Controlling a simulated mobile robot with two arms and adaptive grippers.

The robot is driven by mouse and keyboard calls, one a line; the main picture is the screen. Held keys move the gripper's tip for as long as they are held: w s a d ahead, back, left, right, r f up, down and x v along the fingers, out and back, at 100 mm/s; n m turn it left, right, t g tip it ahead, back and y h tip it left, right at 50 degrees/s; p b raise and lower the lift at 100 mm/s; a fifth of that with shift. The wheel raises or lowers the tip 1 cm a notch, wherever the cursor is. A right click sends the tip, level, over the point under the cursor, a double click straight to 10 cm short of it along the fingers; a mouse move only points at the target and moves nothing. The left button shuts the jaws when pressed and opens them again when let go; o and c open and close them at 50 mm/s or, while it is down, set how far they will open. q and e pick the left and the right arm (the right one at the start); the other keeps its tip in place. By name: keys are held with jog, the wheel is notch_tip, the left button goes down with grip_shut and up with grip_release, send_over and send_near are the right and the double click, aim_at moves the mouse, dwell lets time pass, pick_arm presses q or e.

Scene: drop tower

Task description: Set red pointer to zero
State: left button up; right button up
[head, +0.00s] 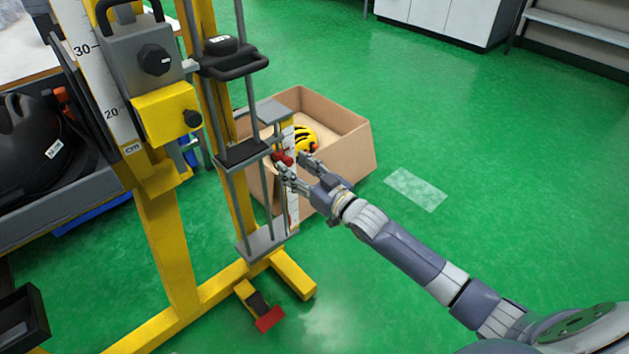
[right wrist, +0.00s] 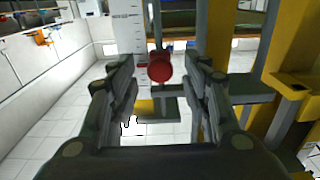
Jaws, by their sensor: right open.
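The red pointer (head: 282,157) sits on the small white scale (head: 293,208) at the right side of the yellow drop tower (head: 171,240). In the right wrist view the pointer's round red knob (right wrist: 160,69) is in front of the scale (right wrist: 128,38). My right gripper (head: 293,166) is open at the pointer. In its wrist view the fingers (right wrist: 160,82) stand apart to the left and right of the knob, with gaps on both sides. The scale's numbers are too small to read. My left gripper is not in view.
Grey guide rods and a dark block (head: 242,153) stand close left of the pointer. A cardboard box (head: 345,150) with a yellow helmet (head: 306,139) is behind it. A red pedal (head: 269,318) is at the base.

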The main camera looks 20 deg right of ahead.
jog(key=v, duration=0.8)
jog(key=shift+s, duration=0.35)
jog(key=shift+d+r, duration=0.1)
jog(key=shift+d, duration=0.05)
